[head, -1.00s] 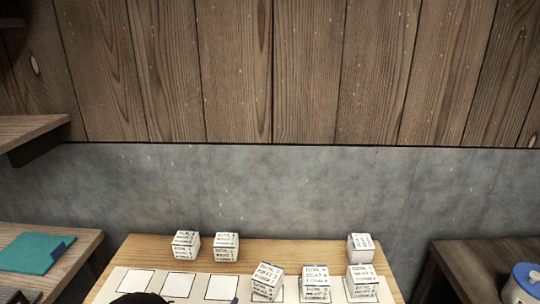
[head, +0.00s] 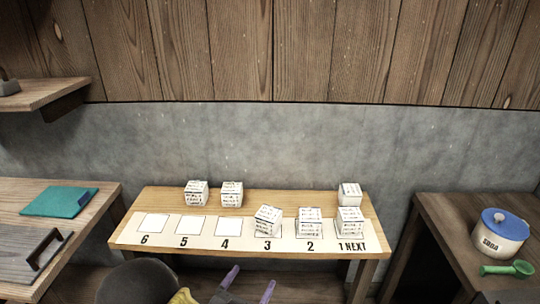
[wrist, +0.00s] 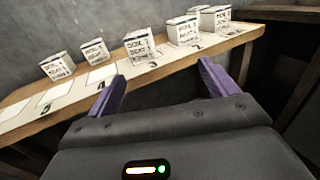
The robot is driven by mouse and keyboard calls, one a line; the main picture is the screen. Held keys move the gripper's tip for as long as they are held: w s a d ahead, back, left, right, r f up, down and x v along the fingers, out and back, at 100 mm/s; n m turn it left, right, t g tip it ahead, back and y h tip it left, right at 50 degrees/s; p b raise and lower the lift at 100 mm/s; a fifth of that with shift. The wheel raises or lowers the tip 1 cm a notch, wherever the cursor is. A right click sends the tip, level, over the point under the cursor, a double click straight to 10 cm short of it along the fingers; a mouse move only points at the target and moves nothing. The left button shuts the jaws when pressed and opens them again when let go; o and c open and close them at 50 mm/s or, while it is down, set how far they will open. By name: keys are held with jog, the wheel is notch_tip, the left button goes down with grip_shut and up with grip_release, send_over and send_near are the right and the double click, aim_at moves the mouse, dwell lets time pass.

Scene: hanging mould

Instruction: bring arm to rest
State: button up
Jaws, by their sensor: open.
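My gripper (head: 250,286) is at the bottom of the head view, in front of the table's near edge. Its two purple fingers are apart with nothing between them, as the wrist view (wrist: 156,88) also shows. No box touches the fingers. Part of my dark arm shows beside it in the head view.
A wooden table (head: 290,193) bears a white strip (head: 190,240) with numbered squares. White printed boxes stand on squares 3 (head: 267,220), 2 (head: 309,222) and 1 (head: 349,220); others stand behind (head: 196,193). A soda jar (head: 499,236) and green scoop (head: 507,269) are right.

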jog(key=s+d+r+m+g+h, duration=0.1)
jog(key=s+d+m+g+h, duration=0.15)
jog(key=d+m+g, duration=0.35)
jog(key=s+d+m+g+h, duration=0.1)
jog(key=d+m+g+h, duration=0.25)
jog(key=d, duration=0.45)
jog(key=s+d+m+g+y, duration=0.5)
jog(key=s+m+g+y, duration=0.35)
jog(key=m, duration=0.55)
jog(key=w+r+m+t+y+p, duration=0.1)
jog(key=r+m+p, duration=0.3)
jog(key=r, duration=0.5)
jog(key=w+d+r+m+t+y+p, duration=0.1)
jog(key=w+r+m+t+y+p, duration=0.1)
jog(key=r+p, duration=0.7)
jog(key=shift+w+d+r+m+t+y, duration=0.15)
jog(key=shift+w+r+m+t+y, duration=0.1)
jog(key=shift+r+m+t+y, duration=0.55)
jog(key=shift+f, duration=0.15)
